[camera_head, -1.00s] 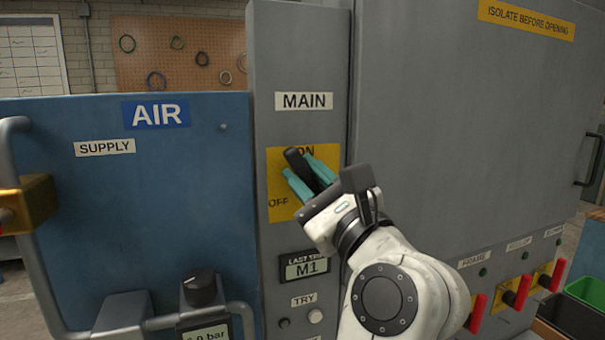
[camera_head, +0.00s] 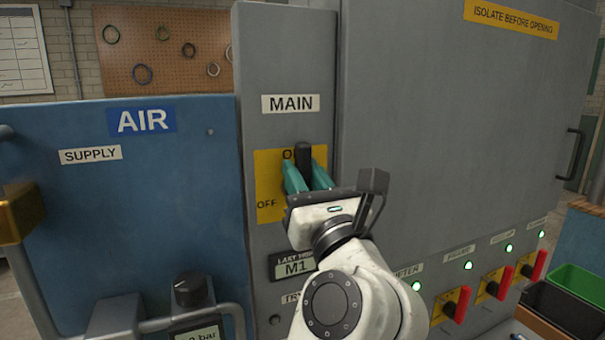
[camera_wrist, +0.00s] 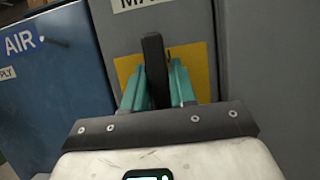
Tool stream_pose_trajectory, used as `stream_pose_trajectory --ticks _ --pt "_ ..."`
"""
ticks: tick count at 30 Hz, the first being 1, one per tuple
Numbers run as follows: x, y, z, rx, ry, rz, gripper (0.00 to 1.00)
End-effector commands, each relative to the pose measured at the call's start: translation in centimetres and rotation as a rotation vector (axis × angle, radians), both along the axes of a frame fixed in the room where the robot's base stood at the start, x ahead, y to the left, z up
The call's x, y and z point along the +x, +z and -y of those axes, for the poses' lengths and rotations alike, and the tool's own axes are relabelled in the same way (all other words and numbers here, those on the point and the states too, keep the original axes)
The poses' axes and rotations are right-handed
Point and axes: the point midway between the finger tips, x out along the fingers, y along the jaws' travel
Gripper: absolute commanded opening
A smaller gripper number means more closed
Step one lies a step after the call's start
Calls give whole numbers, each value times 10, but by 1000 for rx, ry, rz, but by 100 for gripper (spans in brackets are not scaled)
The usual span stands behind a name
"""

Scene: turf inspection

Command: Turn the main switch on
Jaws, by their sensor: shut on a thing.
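The main switch has a black handle (camera_head: 303,158) on a yellow plate (camera_head: 268,185) under the MAIN label (camera_head: 291,103). The handle stands upright, its top at the ON lettering, which it partly covers. OFF is readable at the plate's left. My gripper (camera_head: 307,178) has its teal fingers on both sides of the handle and is shut on it. In the wrist view the handle (camera_wrist: 155,68) stands upright between the fingers, and the plate (camera_wrist: 195,65) shows behind.
Green lamps (camera_head: 468,265) glow above red-handled switches (camera_head: 505,278) at lower right. A grey cabinet (camera_head: 440,150) stands right of the switch column. A blue AIR panel (camera_head: 150,220) with a pipe and a black knob (camera_head: 190,287) is at left. Bins (camera_head: 575,285) sit at far right.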

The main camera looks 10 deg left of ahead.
Motion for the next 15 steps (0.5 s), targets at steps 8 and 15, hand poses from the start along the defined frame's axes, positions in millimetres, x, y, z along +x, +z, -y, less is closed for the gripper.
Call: stream_pose_trajectory --ticks 8,15 --pt "3 -11 0 -8 0 -22 0" --pt "2 -11 0 -9 1 -21 38"
